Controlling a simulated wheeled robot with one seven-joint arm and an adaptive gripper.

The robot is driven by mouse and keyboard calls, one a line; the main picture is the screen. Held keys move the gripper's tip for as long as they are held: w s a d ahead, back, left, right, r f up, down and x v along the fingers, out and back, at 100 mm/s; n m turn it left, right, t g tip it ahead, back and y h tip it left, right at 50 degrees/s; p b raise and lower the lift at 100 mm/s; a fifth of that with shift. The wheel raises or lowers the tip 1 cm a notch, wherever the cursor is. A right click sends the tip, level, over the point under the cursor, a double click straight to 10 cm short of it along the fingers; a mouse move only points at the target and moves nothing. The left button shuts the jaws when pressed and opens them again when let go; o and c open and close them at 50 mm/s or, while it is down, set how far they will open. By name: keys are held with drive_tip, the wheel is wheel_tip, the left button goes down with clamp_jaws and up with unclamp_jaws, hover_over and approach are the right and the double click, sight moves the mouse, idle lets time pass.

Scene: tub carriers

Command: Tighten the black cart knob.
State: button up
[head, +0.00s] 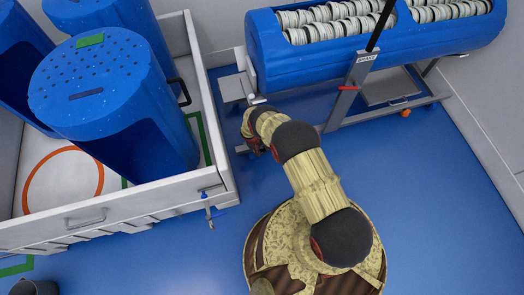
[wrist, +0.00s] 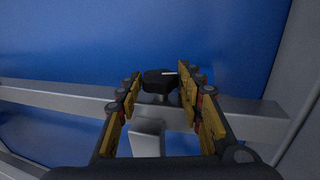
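The black knob (wrist: 160,82) shows in the wrist view, in front of a grey cart rail, with a short white mark on its top. My gripper (wrist: 159,78) has its two yellow fingers apart, one on each side of the knob. The right fingertip looks very close to the knob; a narrow gap shows at the left one. I cannot tell whether either touches. In the head view my gripper (head: 254,148) is low beside the left end of the cart frame (head: 335,118), and the knob is hidden there.
A blue tub (head: 330,62) full of rolled white items lies on the cart. A red lever (head: 347,88) is on its upright post. At left, a white-walled bin (head: 120,226) holds blue perforated drums (head: 115,95). Blue floor (head: 440,220) is clear at right.

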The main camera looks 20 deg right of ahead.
drive_tip(key=c, duration=0.6)
drive_tip(key=shift+c, duration=0.3)
drive_tip(key=shift+d+y, duration=0.1)
drive_tip(key=shift+y, duration=0.3)
drive_tip(key=shift+d+y, duration=0.2)
drive_tip(key=shift+y, duration=1)
drive_tip(key=shift+d+y, duration=0.15)
drive_tip(key=shift+y, duration=1.05)
drive_tip(key=shift+d+f+y, duration=0.1)
drive_tip(key=shift+y, duration=1.15)
drive_tip(key=shift+d+f+y, duration=0.1)
drive_tip(key=shift+y, duration=1.15)
drive_tip(key=o, duration=1.2)
drive_tip(key=shift+c, duration=0.2)
drive_tip(key=shift+r, duration=0.15)
